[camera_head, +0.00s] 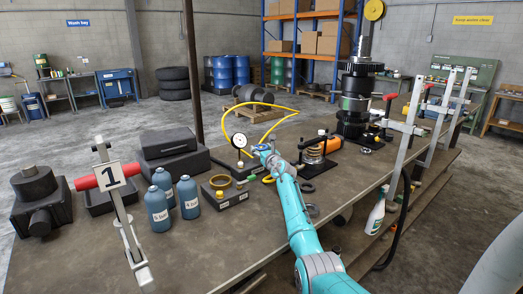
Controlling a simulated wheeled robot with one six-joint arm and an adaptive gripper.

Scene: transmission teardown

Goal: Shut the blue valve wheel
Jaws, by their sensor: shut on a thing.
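My teal arm reaches from the lower right to the middle of the bench. My gripper (264,152) is at its far end, small in the picture, just right of the white dial gauge (239,140). A small patch of blue, the blue valve wheel (258,147), shows at the gripper's tip. The jaws are shut on it. The gripper and wrist hide most of the wheel, and how far it is turned cannot be seen. A yellow hose (262,105) loops up behind this spot.
The bench (250,235) has bare room at its front. Blue bottles (158,210), a block with a brass ring (222,190) and black cases (168,143) stand left of my arm. A spring fixture (314,155), a tall gear stack (354,100) and clamps (406,125) stand right.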

